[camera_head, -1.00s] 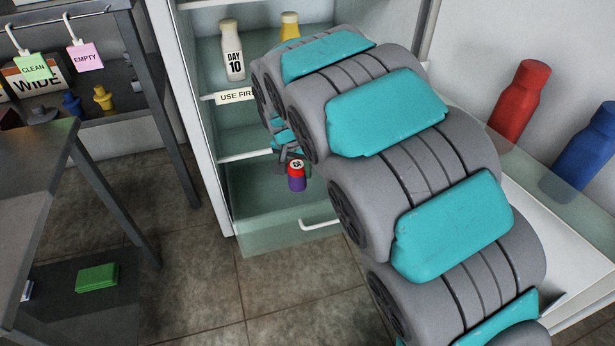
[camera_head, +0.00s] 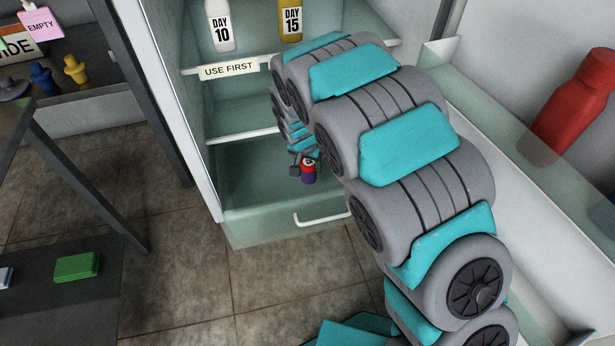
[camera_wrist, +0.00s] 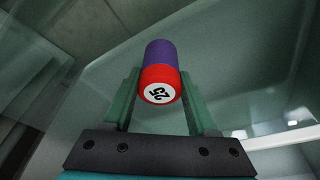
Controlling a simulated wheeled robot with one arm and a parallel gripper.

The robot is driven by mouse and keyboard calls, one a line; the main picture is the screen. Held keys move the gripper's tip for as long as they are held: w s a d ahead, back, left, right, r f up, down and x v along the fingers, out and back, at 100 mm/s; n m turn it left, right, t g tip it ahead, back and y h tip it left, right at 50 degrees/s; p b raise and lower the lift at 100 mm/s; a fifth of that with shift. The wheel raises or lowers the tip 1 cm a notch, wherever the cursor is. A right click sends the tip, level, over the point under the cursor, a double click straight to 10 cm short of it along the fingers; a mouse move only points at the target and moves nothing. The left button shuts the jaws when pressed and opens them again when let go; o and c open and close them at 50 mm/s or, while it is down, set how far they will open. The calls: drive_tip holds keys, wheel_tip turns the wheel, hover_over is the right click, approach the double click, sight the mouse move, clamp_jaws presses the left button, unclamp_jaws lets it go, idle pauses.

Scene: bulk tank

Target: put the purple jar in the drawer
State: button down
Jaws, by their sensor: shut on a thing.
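The purple jar (camera_head: 309,174) has a red lid with a white label; the label also shows in the wrist view, where the jar (camera_wrist: 160,58) stands out between the two fingers. My gripper (camera_head: 300,167) is shut on the jar and holds it over the drawer. The drawer (camera_head: 265,222) is a clear greenish bin with a white handle at the bottom of the cabinet. Its inside is partly hidden by my arm. In the wrist view my gripper (camera_wrist: 160,95) has the pale drawer walls behind it. I cannot tell how far the jar is above the drawer floor.
Above are shelves with a DAY 10 bottle (camera_head: 220,25), a DAY 15 bottle (camera_head: 291,20) and a USE FIRST label (camera_head: 229,70). A red bottle (camera_head: 577,105) stands at the right. A dark table with a green block (camera_head: 77,267) is at the left. Tiled floor is free in front.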

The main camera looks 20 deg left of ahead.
sight(308, 179)
wheel_tip(308, 179, down, 7)
drive_tip(key=shift+r+b, duration=0.15)
drive_tip(key=shift+b, duration=0.25)
drive_tip(key=shift+f, duration=0.2)
drive_tip(key=shift+c, duration=1)
unclamp_jaws()
drive_tip(key=p+v, duration=0.1)
drive_tip(key=v, duration=1)
drive_tip(key=shift+w+r, duration=0.1)
drive_tip(key=shift+s+r, duration=0.25)
drive_tip(key=shift+r, duration=0.3)
